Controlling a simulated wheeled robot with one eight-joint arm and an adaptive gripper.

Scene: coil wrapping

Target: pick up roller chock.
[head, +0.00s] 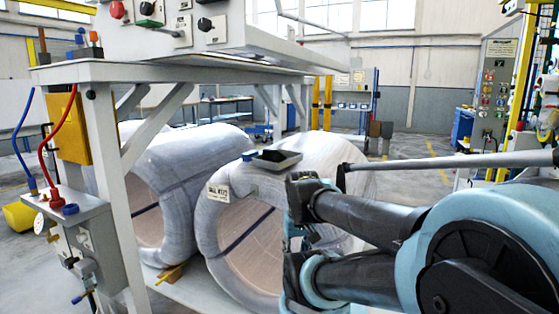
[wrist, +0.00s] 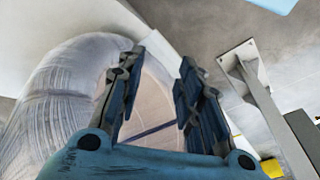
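A small yellow-brown wedge, which looks like the roller chock (head: 172,272), lies low between the two wrapped coils in the head view. I cannot make it out for certain in the wrist view. My gripper (wrist: 161,75) is open in the wrist view, with nothing visible between its fingers. Behind the fingers is the open bore of a wrapped coil (wrist: 65,95). In the head view my arm covers the right side of the front coil (head: 215,225), and my fingers are hard to make out.
A white frame (head: 112,160) with a control box rises at the left. The wrist view shows a post with a base plate (wrist: 238,66) at right.

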